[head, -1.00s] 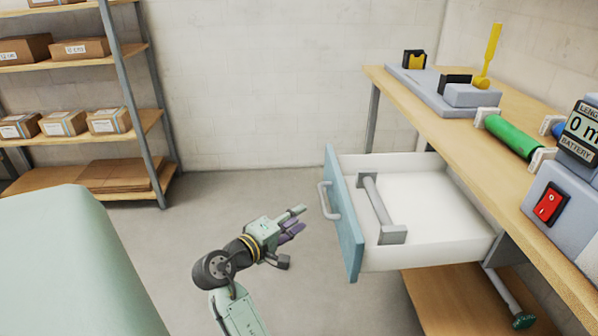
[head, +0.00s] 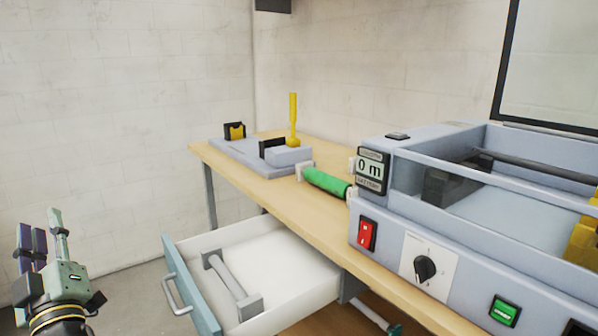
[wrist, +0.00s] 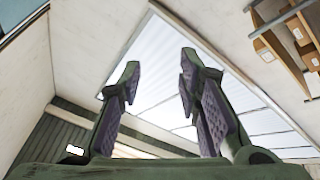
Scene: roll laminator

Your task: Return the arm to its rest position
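My gripper (head: 42,245) is at the lower left of the head view, pointing up, to the left of the open drawer (head: 190,285). In the wrist view its two fingers (wrist: 160,92) stand apart with nothing between them, against the ceiling and walls. My gripper touches nothing that I can see. Most of my arm is below the edge of the head view.
The drawer stands out from the workbench (head: 265,190) and holds a grey bar with end blocks (head: 232,283). On the bench are the laminator (head: 465,260), a green roll (head: 326,182) and a tool with a yellow handle (head: 293,120). Shelves with boxes (wrist: 285,50) show in the wrist view.

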